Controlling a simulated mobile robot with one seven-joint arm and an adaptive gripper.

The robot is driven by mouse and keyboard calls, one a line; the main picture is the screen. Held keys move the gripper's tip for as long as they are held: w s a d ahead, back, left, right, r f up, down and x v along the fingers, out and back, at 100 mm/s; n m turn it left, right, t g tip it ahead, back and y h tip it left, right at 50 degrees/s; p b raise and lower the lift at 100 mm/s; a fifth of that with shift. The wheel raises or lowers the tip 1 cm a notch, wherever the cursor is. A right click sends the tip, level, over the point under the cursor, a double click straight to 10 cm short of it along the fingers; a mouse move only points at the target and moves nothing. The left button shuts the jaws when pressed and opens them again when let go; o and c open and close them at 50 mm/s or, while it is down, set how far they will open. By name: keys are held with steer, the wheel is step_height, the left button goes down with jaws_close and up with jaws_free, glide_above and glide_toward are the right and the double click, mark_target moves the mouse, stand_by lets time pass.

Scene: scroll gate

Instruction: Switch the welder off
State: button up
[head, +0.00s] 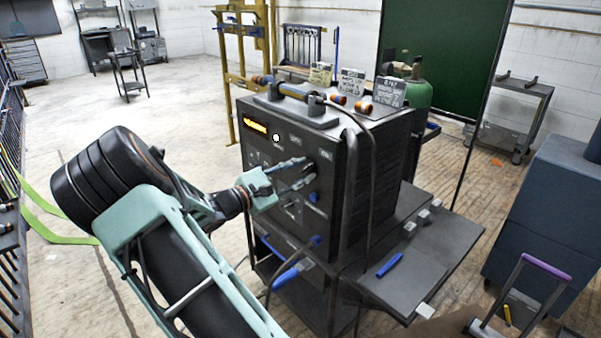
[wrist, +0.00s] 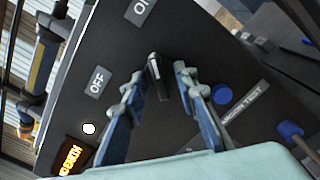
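The welder (head: 375,185) is a dark box on a cart. Its front has a lit orange display (head: 255,127) and a white round lamp (head: 276,138). In the wrist view a dark switch lever with a pale tip (wrist: 157,75) stands out of the panel, near an OFF label (wrist: 97,82) and a partly cut-off ON label (wrist: 139,12). My gripper (head: 304,172) is at the panel; in the wrist view its fingers (wrist: 163,85) are spread, one on each side of the lever. I see gaps, but contact is hard to judge. In the head view the gripper hides the lever.
Blue knobs (wrist: 222,93) sit right of the fingers on the panel. A cable (head: 370,200) hangs down the welder's side. A cart shelf (head: 425,265) with a blue pen (head: 390,265) juts out right. A green gas cylinder (head: 418,92) stands behind.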

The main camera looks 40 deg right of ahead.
jaws_close()
steer(key=shift+r+p, duration=0.15)
steer(key=shift+p, duration=0.35)
steer(key=n+p, duration=0.2)
steer(key=shift+r+p, duration=0.15)
steer(key=shift+p, duration=0.2)
steer(key=n+p, duration=0.3)
steer(key=p, duration=0.1)
steer(key=shift+n+p, duration=0.3)
steer(key=n+p, duration=0.5)
steer(key=shift+s, duration=0.1)
steer(key=n+p, duration=0.2)
steer(key=n, duration=0.1)
steer(key=n+p, duration=0.1)
steer(key=n, duration=0.1)
steer(key=shift+f+p, duration=0.25)
steer(key=shift+p, duration=0.05)
